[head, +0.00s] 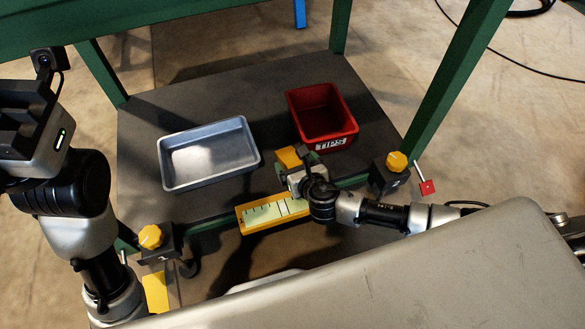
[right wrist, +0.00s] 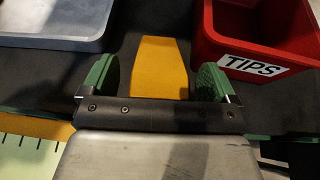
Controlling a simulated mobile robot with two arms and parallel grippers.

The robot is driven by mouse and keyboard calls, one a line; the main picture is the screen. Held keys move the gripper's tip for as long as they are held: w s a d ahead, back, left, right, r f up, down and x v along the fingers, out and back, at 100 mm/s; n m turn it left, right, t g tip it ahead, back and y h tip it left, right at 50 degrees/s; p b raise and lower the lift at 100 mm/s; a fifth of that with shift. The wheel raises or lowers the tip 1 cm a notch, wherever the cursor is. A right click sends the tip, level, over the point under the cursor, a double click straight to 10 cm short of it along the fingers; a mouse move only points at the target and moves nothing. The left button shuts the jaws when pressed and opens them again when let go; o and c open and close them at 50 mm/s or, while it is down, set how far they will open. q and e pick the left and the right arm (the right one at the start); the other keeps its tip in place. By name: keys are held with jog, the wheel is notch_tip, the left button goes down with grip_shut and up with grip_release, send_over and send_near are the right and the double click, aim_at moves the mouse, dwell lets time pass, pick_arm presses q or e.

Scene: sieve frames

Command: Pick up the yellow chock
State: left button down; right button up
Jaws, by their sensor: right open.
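The yellow chock (head: 288,157) lies on the dark lower shelf, between the grey tray and the red bin, partly hidden by my right gripper in the head view. In the right wrist view the chock (right wrist: 160,68) is a yellow-orange block with a tapered far end. My right gripper (head: 296,163) is open, its green-padded fingers (right wrist: 157,80) on either side of the chock with gaps to both. The chock's near end is hidden behind the gripper body. My left arm shows at the left, but its fingers are not seen.
A grey tray (head: 250,160) and a red bin (head: 349,131) labelled TIPS flank the chock. A yellow scale block (head: 270,215) sits at the front edge. Yellow-knobbed clamps (head: 151,238) (head: 396,162) are at the front corners. Green table legs (head: 455,80) rise around the shelf (head: 150,115).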

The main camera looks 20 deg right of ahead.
jog(key=shift+w+f, duration=0.2)
jog(key=shift+w, duration=0.25)
jog(key=c, duration=1.1)
jog(key=shift+c, duration=0.5)
jog(key=shift+r, duration=0.15)
